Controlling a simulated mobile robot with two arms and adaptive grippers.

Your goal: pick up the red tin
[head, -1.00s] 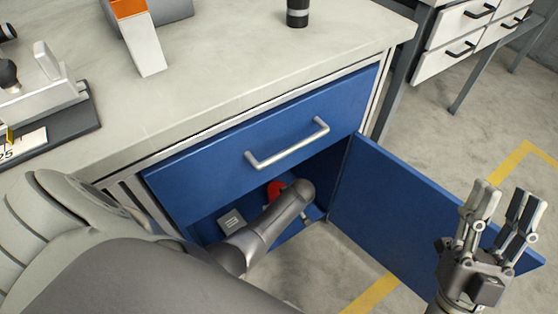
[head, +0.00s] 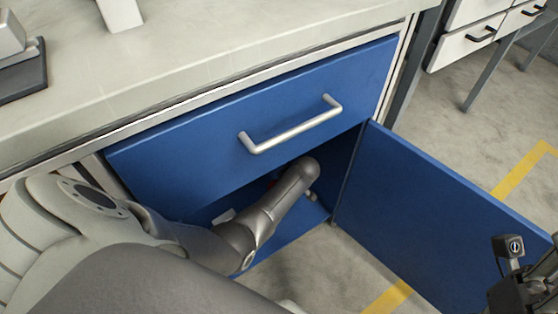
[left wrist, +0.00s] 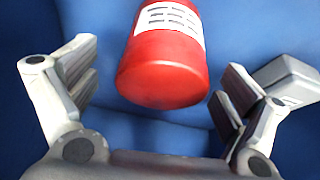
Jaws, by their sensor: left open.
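The red tin (left wrist: 165,65) with a white label fills the upper middle of the left wrist view. My left gripper (left wrist: 158,85) is open, one finger on each side of the tin, which looks free between them. I cannot tell whether either finger touches it. In the head view my left arm reaches into the open blue cabinet and hides nearly all of the tin and the left gripper's fingers. My right gripper (head: 525,285) is cut off at the lower right edge, its fingers not clearly shown.
A grey box (left wrist: 287,80) with a pale label sits right beside the right-hand finger. The blue cabinet door (head: 420,215) stands open at the right. A drawer front (head: 215,150) with a metal handle (head: 293,127) is just above my left arm.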

